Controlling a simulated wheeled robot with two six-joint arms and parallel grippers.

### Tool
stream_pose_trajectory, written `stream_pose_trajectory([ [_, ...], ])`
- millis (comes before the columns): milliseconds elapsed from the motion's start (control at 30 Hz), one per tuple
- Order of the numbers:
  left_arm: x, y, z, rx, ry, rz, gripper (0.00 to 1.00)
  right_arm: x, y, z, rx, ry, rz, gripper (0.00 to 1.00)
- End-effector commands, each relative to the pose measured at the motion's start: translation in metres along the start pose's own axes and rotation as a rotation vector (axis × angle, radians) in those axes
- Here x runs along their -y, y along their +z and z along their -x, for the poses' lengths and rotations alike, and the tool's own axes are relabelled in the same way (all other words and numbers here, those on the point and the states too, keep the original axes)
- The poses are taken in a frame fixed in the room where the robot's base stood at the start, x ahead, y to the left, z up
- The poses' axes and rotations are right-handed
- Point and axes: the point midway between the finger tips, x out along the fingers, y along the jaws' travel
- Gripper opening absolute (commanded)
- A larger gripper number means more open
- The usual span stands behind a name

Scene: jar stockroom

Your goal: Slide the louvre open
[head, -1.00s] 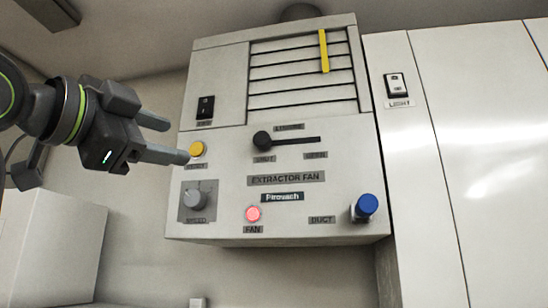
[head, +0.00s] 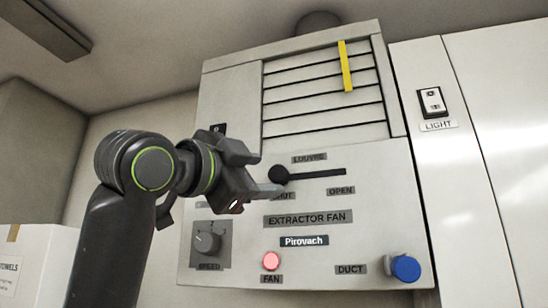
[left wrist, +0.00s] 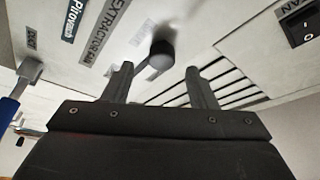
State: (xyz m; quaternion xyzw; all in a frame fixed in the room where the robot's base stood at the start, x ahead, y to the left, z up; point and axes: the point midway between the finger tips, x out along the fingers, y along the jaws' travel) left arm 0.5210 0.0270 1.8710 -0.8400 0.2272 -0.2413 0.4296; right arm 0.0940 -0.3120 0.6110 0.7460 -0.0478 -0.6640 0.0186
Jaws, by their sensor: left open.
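The louvre slider is a black round knob (head: 278,175) at the SHUT end of a dark horizontal slot (head: 318,174) on the extractor fan panel (head: 370,215). The slot runs right toward the OPEN label (head: 340,191). My left gripper (head: 268,174) is open and empty, its fingertips close by the knob and partly over the SHUT label. In the left wrist view the knob (left wrist: 162,55) shows ahead of the gap between the two fingertips (left wrist: 158,72). I cannot tell whether they touch it. My right gripper is not in view.
The louvre slats (head: 320,100) with a yellow strip (head: 345,66) are above the slot. A light switch (head: 432,102) is at the right. A box (head: 35,260) stands lower left.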

Motion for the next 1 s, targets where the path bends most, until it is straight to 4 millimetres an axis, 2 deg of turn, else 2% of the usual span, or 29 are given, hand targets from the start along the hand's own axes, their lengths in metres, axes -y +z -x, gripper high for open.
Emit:
stream_pose_trajectory([
  [33,0.003,-0.002,-0.011,0.001,0.003,0.002,0.52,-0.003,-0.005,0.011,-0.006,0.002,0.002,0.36],
  [300,0.001,0.000,-0.038,0.001,0.001,0.000,0.52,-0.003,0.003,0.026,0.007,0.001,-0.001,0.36],
  [467,0.000,0.000,-0.043,0.001,0.000,0.000,0.52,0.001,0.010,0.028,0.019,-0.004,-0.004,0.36],
  [700,0.000,0.001,-0.043,0.001,0.000,-0.001,0.51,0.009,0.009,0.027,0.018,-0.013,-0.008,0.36],
  [1000,0.000,0.000,-0.042,0.001,-0.001,-0.001,0.12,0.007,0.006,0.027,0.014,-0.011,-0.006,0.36],
])
